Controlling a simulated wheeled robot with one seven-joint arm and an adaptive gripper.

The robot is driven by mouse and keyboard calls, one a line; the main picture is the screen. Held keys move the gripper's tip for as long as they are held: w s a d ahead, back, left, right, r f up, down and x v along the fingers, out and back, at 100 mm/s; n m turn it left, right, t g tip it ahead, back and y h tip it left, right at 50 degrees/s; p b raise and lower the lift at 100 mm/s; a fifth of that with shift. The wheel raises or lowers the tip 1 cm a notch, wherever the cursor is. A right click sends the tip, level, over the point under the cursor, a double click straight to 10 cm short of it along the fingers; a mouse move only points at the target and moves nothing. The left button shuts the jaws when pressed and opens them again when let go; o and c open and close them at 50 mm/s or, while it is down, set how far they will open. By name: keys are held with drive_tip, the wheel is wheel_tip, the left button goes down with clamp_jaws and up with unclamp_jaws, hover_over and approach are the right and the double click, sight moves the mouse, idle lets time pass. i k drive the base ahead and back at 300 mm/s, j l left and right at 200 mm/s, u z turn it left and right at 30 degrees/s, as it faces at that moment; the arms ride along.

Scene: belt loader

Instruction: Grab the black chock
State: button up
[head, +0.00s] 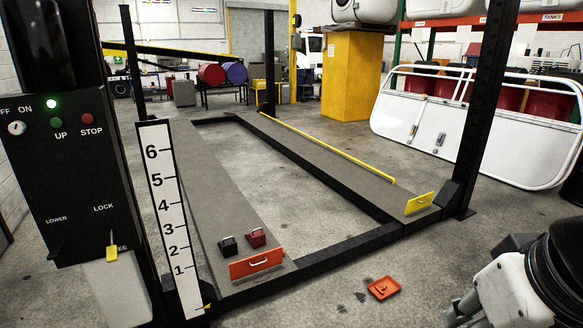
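The black chock (228,246) sits on the near end of the left grey runway (215,190), just behind the red-orange end plate. A dark red chock (257,238) sits close beside it on the right. Both look upright, with a handle or lug on top. Part of my arm, white and black, shows in the bottom right corner, well to the right of the chocks. My gripper's fingers are not visible in this view.
A control column (70,185) with buttons and a height scale (167,205) stand left of the chocks. A red-orange end plate (256,264) with a handle closes the runway's near end. An orange tray (383,288) lies on the floor. The right runway (330,160) has a yellow rail.

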sight(228, 247)
drive_tip(key=i+u, duration=0.1)
drive_tip(key=i, duration=0.85)
drive_tip(key=i+l, duration=0.2)
drive_tip(key=i, duration=0.75)
drive_tip(key=i+l+u, duration=0.15)
drive_tip(key=i+u, duration=0.35)
drive_tip(key=i+l+u, duration=1)
drive_tip(key=i, duration=0.1)
